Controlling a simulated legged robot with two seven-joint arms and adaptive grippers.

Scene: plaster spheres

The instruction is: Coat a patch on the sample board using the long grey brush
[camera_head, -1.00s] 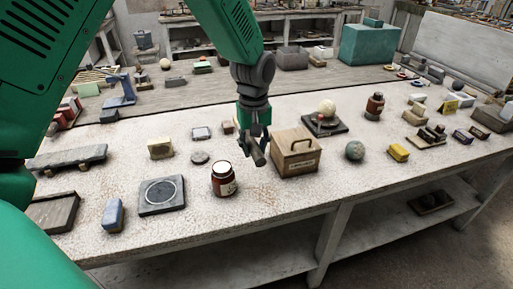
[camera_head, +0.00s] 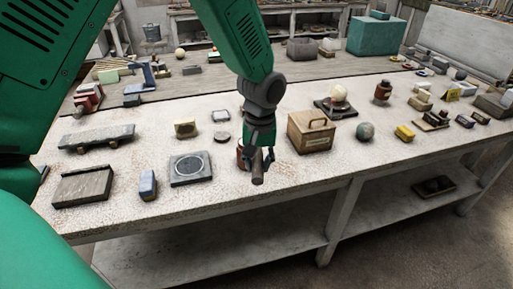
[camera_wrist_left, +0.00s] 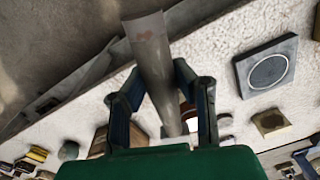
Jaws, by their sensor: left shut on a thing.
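My left gripper (camera_head: 262,158) is shut on a long grey-brown cylinder, seemingly the grey brush (camera_head: 258,178). It is over the front part of the table, before a red-brown jar (camera_head: 240,153) that it mostly hides. In the left wrist view the brush (camera_wrist_left: 152,65) runs between the fingers (camera_wrist_left: 165,95); its bristles cannot be made out. Which thing is the sample board is unclear: a dark square plate with a ring (camera_head: 190,168) lies left of the gripper, also in the wrist view (camera_wrist_left: 268,68), and a brown-grey flat board (camera_head: 84,186) lies at the front left. My right gripper is out of view.
A wooden box with a handle (camera_head: 311,132) stands close right of the gripper. A blue block (camera_head: 147,184) and a yellowish block (camera_head: 185,128) are to the left. A green-grey ball (camera_head: 365,131) is farther right. The table's front edge is close.

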